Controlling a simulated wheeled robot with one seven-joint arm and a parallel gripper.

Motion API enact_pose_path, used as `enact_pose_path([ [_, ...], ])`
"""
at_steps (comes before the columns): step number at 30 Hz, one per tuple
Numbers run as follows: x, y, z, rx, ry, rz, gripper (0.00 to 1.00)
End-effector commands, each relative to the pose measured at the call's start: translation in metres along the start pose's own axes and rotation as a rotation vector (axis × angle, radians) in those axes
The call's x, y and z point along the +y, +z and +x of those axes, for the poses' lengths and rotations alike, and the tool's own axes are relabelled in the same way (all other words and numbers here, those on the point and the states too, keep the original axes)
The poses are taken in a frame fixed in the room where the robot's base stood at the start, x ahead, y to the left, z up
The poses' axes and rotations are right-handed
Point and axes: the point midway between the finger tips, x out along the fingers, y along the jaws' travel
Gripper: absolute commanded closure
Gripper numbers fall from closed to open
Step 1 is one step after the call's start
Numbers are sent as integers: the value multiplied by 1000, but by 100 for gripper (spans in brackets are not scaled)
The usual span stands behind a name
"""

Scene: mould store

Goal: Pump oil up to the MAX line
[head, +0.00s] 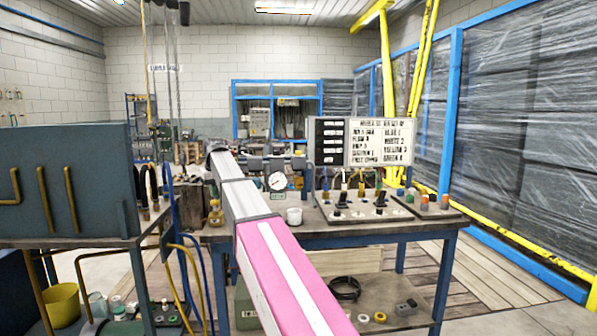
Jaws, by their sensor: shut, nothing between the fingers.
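My pink-and-grey arm reaches from the bottom middle up over the left part of the workbench (385,232). I cannot make out my gripper at its far end. A round white dial gauge (277,182) stands at the back of the bench, right of my arm, among grey parts too small to tell apart. A small amber or brass container (215,213) stands left of my arm, and a white cup (294,216) stands right of it. I cannot identify an oil pump, an oil level or a MAX line.
A panel with dark switches and coloured knobs (358,210) covers the bench's right part, below a lettered board (361,141). A large grey-blue tank or cabinet (85,205) stands at left. A yellow bucket (61,304) is below it. Wrapped racks line the right.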

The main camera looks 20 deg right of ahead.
Motion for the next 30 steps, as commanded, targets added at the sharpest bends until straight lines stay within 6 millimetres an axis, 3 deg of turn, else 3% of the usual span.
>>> enact_pose_path([
  [30, 0, 5, 22, -1, 0, 0, 100],
])
